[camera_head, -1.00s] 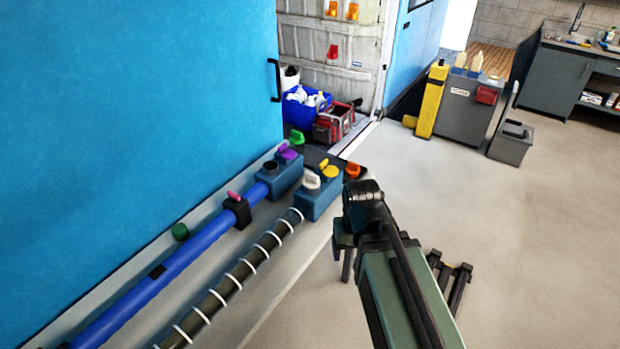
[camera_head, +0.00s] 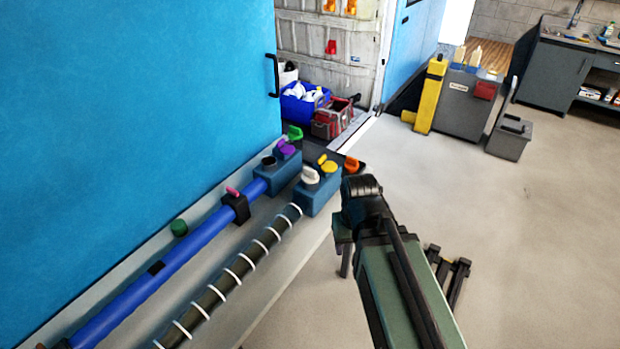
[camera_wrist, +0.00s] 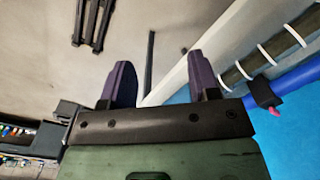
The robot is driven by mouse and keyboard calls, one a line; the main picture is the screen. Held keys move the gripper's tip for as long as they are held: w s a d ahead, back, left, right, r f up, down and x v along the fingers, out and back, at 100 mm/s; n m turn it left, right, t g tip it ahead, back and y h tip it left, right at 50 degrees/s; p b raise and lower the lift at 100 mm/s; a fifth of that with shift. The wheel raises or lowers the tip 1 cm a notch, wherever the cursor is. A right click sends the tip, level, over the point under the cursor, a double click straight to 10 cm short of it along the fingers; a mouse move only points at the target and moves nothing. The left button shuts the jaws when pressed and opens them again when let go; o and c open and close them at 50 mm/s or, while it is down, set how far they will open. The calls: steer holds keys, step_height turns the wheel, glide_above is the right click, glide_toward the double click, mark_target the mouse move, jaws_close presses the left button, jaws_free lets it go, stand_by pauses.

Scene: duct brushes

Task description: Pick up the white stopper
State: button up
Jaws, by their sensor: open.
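The white stopper (camera_head: 310,175) sits upright on the front blue-grey block, at the end of the dark pipe with white rings, in the head view. A yellow stopper (camera_head: 327,162) stands just behind it on the same block. My gripper is hidden behind my arm in the head view. In the wrist view my gripper (camera_wrist: 160,85) shows two purple fingers spread apart with nothing between them. The wrist view shows floor and the bench edge beyond the fingers, and I cannot make out the white stopper there.
A purple stopper (camera_head: 287,149), a green stopper (camera_head: 294,133) and an orange stopper (camera_head: 351,165) stand nearby. A blue pipe (camera_head: 190,245) and the ringed pipe (camera_head: 240,266) run along the bench. A blue wall (camera_head: 140,110) borders the left.

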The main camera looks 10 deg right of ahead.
steer(key=shift+c, duration=0.8)
steer(key=m+t+y+b, duration=1.2)
steer(key=m+y+b, duration=0.2)
steer(key=m+b, duration=1.05)
glide_toward(310, 169)
steer(key=shift+m, duration=0.85)
steer(key=p+x, duration=0.1)
steer(key=x, duration=0.9)
steer(key=shift+f, duration=0.2)
jaws_close()
